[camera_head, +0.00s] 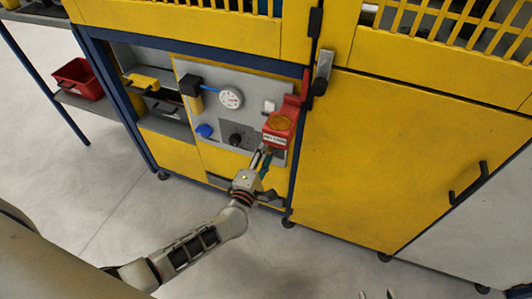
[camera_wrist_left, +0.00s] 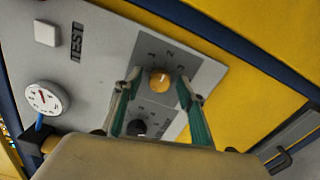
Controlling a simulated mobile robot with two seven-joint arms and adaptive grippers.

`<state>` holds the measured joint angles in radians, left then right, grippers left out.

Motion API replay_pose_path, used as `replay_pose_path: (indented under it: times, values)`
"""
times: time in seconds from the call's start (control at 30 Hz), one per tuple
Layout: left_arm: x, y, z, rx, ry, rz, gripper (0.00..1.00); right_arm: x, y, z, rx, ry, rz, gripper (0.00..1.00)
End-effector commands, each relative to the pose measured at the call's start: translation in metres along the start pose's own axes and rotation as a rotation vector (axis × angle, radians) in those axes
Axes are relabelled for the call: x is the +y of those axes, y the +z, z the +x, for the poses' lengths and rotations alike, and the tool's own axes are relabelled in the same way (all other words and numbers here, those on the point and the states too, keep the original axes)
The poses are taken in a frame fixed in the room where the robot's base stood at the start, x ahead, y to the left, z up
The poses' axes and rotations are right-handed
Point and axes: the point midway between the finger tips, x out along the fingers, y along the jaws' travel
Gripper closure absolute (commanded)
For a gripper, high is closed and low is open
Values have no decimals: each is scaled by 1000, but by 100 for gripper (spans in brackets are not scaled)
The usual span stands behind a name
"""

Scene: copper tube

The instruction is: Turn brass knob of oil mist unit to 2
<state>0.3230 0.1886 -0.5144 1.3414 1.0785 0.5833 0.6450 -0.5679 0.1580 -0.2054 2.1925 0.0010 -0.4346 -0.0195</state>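The brass knob (camera_wrist_left: 160,82) is on a grey panel (camera_wrist_left: 112,60) with the marks 1, 2 and 3 around it in the left wrist view. A white line shows on the knob. My left gripper (camera_wrist_left: 159,76) has one green-padded finger on each side of the knob, apparently with a small gap. In the head view, my left gripper (camera_head: 263,158) reaches the panel's lower right, and the brass knob is hidden there. My right gripper (camera_head: 376,294) shows only as two separate fingertips at the bottom edge, apart from everything.
A black knob (camera_wrist_left: 137,127) is close by on the panel. A gauge (camera_head: 230,97) and a blue knob (camera_head: 204,131) are further left. The floor (camera_head: 330,255) in front is clear.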

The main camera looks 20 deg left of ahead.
Motion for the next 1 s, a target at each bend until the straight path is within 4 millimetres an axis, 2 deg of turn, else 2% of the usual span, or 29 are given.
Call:
replay_pose_path:
  times: [0.2,0.33,0.7,0.9,1.0]
  values:
    - [0,0,-1,0,0,0,60,-1,0,0,-1,0,4,60]
    - [-1,0,-12,0,-2,-1,60,-1,1,-1,-2,-1,3,60]
    - [-1,0,-84,0,-3,-1,60,-1,1,-1,-2,-2,2,60]
    - [0,0,-111,0,-1,-1,60,-1,1,-1,-2,-2,1,60]
    - [0,0,-117,1,-1,0,60,-1,1,-1,-2,-2,1,60]
